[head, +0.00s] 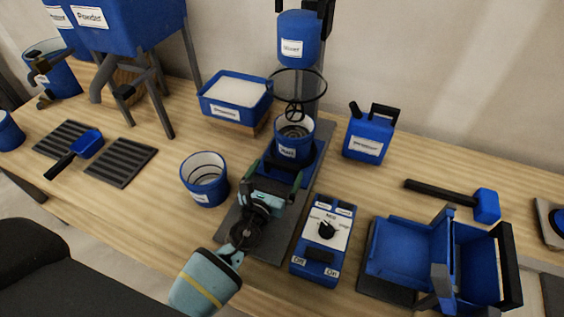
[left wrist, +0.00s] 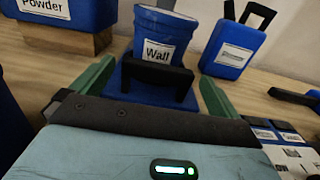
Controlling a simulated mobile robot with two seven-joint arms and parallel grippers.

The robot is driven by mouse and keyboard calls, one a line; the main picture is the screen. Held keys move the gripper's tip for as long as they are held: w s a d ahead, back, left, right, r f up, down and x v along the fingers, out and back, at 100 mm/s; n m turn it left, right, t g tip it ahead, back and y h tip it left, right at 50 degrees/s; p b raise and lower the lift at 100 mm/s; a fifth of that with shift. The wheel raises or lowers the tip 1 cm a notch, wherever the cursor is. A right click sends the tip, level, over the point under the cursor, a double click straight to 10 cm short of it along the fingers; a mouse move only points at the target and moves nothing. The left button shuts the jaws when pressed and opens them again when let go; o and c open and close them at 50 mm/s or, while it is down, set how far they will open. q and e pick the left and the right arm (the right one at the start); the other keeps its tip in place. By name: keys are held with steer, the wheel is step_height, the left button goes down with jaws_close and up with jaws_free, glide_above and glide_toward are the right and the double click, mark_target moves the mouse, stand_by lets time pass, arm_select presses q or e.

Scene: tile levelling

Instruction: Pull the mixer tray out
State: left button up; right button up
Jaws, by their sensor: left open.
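The mixer tray (head: 314,156) is a blue slide-like plate under the mixer, and its blue edge also shows in the left wrist view (left wrist: 125,82). A blue bucket labelled "Wall" (head: 294,146) stands upright on it, also seen in the left wrist view (left wrist: 163,32). A black handle (left wrist: 158,77) is at the tray's near side. My left gripper (head: 273,174) is open, with its green fingers (left wrist: 155,90) on either side of the handle. Whether they touch it, I cannot tell. My right gripper is in neither view.
The mixer head (head: 298,40) and round whisk (head: 296,92) are above the bucket. An open blue bucket (head: 205,182) stands to the left, a control box (head: 323,240) to the right. A white-filled container (head: 235,98) and a blue jug (head: 369,134) stand behind.

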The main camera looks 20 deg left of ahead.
mark_target(280, 166)
arm_select(q)
steer(key=w, duration=0.3)
steer(key=shift+w+d+b, duration=0.1)
steer(key=shift+w+b, duration=0.1)
steer(key=shift+b, duration=0.1)
steer(key=shift+w, duration=0.45)
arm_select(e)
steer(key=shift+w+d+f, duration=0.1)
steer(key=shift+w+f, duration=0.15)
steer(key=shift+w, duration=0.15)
